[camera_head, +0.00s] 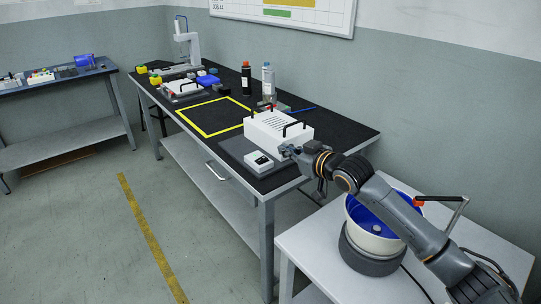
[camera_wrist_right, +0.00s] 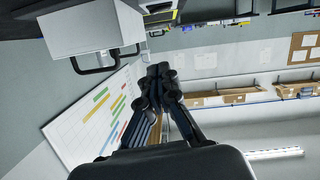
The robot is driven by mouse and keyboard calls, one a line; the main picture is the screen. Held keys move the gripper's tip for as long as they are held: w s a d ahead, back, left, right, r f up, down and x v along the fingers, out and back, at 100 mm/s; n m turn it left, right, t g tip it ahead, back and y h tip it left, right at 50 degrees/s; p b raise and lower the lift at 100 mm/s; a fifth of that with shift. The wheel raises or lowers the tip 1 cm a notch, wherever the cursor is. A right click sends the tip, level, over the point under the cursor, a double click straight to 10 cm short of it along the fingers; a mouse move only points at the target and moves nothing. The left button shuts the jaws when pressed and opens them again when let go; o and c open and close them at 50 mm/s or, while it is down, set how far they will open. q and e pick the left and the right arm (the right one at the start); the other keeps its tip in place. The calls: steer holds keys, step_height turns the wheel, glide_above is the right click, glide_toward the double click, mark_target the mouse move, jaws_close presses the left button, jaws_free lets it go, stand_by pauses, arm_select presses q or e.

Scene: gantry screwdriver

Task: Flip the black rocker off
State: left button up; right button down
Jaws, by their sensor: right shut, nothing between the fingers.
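A small white box (camera_head: 258,165) sits at the near corner of the black-topped workbench. A small dark patch (camera_head: 261,159) on its top looks like the black rocker; its position is too small to read. My right gripper (camera_head: 286,150) is just right of the small box and close to it, by the near side of a larger white case. I cannot tell whether it touches either. In the right wrist view the fingers (camera_wrist_right: 159,72) are together and hold nothing; the rocker does not show there. My left gripper is not in view.
The larger white case (camera_head: 279,129) with black handles stands behind the small box and shows in the right wrist view (camera_wrist_right: 88,28). Two bottles stand at the back. A yellow-outlined square (camera_head: 214,117) is empty. A blue-lined bowl (camera_head: 372,225) stands on the side table below my right arm.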

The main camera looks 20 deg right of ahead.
steer(key=b, duration=0.1)
glide_above(262, 160)
steer(key=s+d, duration=0.1)
steer(key=d, duration=0.1)
steer(key=shift+s+a+f, duration=0.15)
steer(key=shift+a+f, duration=0.05)
steer(key=shift+f, duration=0.9)
steer(key=f, duration=0.2)
steer(key=shift+d+f+b, duration=0.25)
steer(key=shift+f+b, duration=0.05)
steer(key=shift+f, duration=0.1)
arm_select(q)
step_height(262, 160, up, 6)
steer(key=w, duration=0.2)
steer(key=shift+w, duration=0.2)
arm_select(e)
steer(key=shift+d+f, duration=0.1)
steer(key=shift+f, duration=0.4)
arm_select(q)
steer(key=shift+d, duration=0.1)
arm_select(e)
steer(key=shift+f, duration=0.1)
